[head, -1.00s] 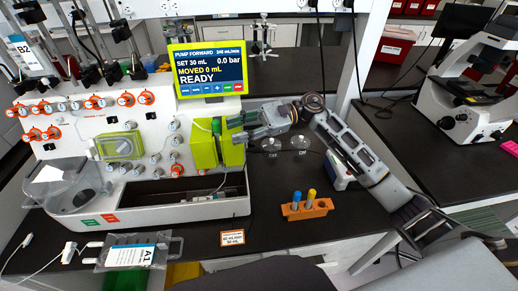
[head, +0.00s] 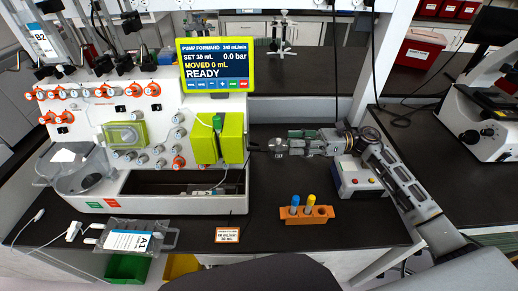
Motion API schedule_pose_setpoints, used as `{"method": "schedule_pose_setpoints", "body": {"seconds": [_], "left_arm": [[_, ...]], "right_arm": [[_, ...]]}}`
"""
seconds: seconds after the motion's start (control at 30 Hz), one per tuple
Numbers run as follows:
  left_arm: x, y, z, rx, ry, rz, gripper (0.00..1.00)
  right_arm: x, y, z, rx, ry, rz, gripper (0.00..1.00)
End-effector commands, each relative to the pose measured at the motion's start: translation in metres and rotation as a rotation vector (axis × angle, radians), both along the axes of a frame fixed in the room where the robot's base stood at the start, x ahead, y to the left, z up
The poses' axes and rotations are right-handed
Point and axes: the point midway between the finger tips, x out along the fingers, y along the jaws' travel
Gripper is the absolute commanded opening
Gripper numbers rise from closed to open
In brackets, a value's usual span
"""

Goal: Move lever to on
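The white cell processor (head: 165,185) stands on the left of the black bench. On its right side is a lime-green pump block (head: 232,138), with a small dark lever-like part with a green tip (head: 217,124) at its front. I cannot tell for certain that this part is the lever, nor its setting. My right gripper (head: 256,147) reaches in from the right, with its fingertips just right of the green block. Its finger gap is too small to make out. My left gripper is not in view.
A yellow-framed screen (head: 215,67) above reads READY. An orange rack (head: 307,215) with blue and yellow tubes stands in front. A white box with red buttons (head: 355,178) sits beneath my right arm. A bag labelled A1 (head: 130,240) lies front left.

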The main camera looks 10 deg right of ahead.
Motion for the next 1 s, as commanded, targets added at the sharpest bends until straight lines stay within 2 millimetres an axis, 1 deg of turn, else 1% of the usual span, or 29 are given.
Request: {"method": "schedule_pose_setpoints", "body": {"seconds": [0.03,0.07,0.33,0.5,0.63,0.83,1.0], "left_arm": [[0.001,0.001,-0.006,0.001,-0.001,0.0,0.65],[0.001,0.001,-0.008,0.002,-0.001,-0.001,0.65],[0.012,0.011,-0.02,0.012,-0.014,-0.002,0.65],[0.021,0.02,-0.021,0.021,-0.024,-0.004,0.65],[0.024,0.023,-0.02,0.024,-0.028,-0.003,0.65],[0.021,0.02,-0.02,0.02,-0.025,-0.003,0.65],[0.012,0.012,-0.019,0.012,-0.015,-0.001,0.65]], "right_arm": [[-0.001,-0.004,-0.009,0.001,0.013,-0.007,0.35],[-0.001,-0.005,-0.012,0.003,0.019,-0.009,0.35],[-0.002,-0.009,-0.026,0.005,0.032,-0.016,0.35],[-0.002,-0.009,-0.028,0.005,0.034,-0.017,0.35],[-0.002,-0.009,-0.027,0.005,0.033,-0.017,0.35],[-0.002,-0.009,-0.027,0.005,0.033,-0.016,0.35],[-0.001,-0.005,-0.027,0.006,0.032,-0.016,0.35]]}}
